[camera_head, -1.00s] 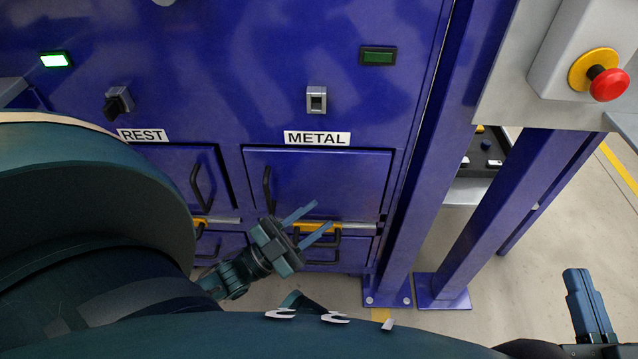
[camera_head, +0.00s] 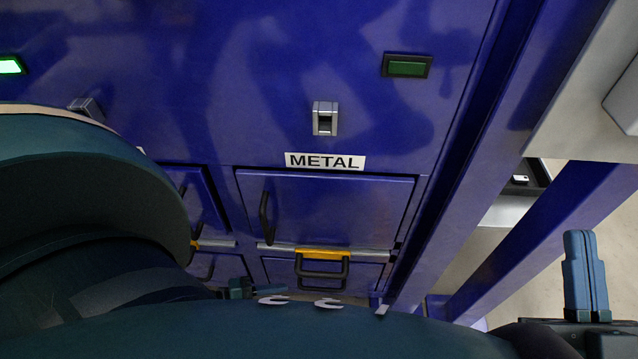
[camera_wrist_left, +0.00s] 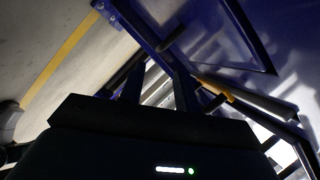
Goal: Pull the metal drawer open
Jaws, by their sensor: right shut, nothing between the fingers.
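The blue METAL door (camera_head: 335,205) is closed below the METAL label (camera_head: 325,161), with a black upright handle (camera_head: 264,218) at its left. Below it is a closed blue drawer front (camera_head: 365,275) with a black loop handle (camera_head: 322,270) under a yellow strip (camera_head: 322,253). My right gripper (camera_head: 587,275) is shut and empty at the right, away from the drawer.
A blue post (camera_head: 470,170) stands right of the drawer, with a slanting blue beam (camera_head: 560,240) beyond it. A dark switch (camera_head: 325,118) and an indicator (camera_head: 407,66) are above. Another door (camera_head: 200,205) stands left. Pale floor (camera_head: 610,220) shows at right.

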